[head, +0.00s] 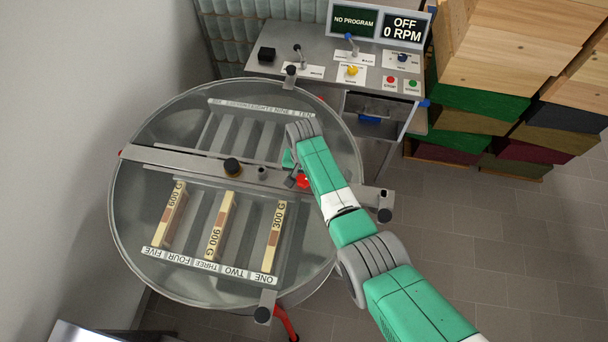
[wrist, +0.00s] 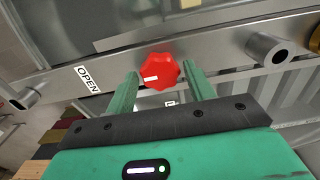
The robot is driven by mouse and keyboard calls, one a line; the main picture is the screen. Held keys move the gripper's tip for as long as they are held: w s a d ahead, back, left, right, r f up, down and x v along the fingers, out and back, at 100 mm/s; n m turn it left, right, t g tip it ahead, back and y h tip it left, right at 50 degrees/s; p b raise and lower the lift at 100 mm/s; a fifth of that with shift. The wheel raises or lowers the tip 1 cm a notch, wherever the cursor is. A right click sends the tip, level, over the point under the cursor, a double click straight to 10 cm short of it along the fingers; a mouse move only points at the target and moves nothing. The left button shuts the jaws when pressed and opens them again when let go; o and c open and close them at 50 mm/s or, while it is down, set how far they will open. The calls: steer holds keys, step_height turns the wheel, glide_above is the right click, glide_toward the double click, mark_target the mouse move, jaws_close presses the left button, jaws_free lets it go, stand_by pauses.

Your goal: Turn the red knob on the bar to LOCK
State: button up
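The red knob (wrist: 160,71) sits on the metal bar (wrist: 215,60) in the wrist view. A white mark on it points left, roughly toward the OPEN label (wrist: 87,79). A second label (wrist: 170,103) below the knob is mostly hidden; I cannot read it. My gripper (wrist: 160,76) is open, with one finger on each side of the knob and visible gaps between. In the head view the red knob (head: 303,181) shows beside my arm on the bar (head: 190,161), which crosses the round tank. My gripper (head: 292,163) is largely hidden there by my arm.
The tank (head: 125,225) has a clear lid and holds frames with weight labels. A control panel (head: 330,65) reads OFF, 0 RPM. Stacked wooden boxes (head: 510,50) stand at right.

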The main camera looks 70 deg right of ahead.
steer(key=c, duration=0.7)
steer(key=shift+n, duration=0.4)
steer(key=n, duration=0.3)
steer(key=shift+n, duration=0.3)
steer(key=n, duration=0.4)
steer(key=shift+n, duration=0.3)
steer(key=n, duration=0.4)
steer(key=shift+n, duration=2.5)
